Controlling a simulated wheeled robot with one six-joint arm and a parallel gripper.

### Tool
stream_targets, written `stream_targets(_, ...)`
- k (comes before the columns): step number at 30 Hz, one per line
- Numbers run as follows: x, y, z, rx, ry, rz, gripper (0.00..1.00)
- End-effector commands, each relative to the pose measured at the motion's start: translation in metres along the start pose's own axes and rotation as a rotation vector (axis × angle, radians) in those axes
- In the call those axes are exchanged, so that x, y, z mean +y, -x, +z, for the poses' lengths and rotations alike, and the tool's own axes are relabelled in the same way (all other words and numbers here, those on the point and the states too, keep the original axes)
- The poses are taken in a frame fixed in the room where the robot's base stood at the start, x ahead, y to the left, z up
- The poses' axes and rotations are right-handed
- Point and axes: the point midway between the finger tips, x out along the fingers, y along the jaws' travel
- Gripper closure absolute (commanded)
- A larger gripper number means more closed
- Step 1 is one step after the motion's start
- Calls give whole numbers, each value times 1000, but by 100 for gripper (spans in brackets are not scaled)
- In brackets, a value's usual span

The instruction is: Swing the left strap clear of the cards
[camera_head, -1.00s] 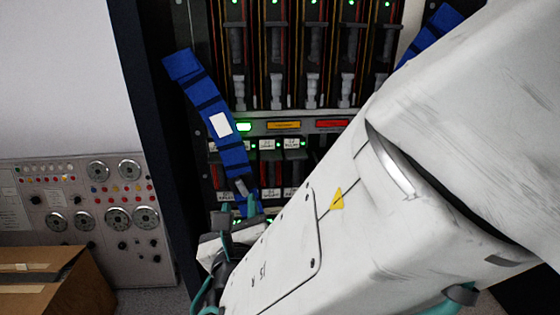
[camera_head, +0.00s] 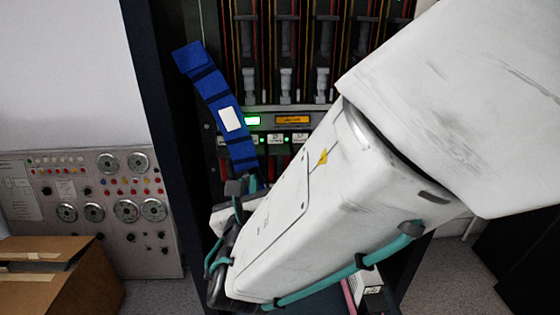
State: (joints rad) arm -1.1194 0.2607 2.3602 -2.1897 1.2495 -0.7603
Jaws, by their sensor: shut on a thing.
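The left strap (camera_head: 212,92) is a blue band with dark cross stripes and a white label (camera_head: 230,119). It hangs slantwise at the left of the open cabinet, its top end near the left frame and its lower end at my gripper. My gripper (camera_head: 241,186) is shut on the strap's lower end; the fingertips are small and partly hidden by my arm. The cards (camera_head: 285,55) stand in upright slots behind, with grey handles and connectors. The strap's upper part lies left of them in the picture. My arm hides the right side of the rack.
The dark cabinet frame (camera_head: 160,130) stands close left of the strap. A lower row of labelled modules (camera_head: 292,139) sits behind the strap's lower part. A gauge panel (camera_head: 100,225) and an open cardboard box (camera_head: 60,285) stand at left. Grey floor shows at lower right.

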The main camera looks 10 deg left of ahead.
Motion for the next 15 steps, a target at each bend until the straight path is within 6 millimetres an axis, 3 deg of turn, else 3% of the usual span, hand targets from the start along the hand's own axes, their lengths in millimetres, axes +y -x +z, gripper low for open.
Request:
stream_targets(9,64,0,8,-2,-246,3,100)
stream_targets(15,83,0,14,-1,-332,1,100)
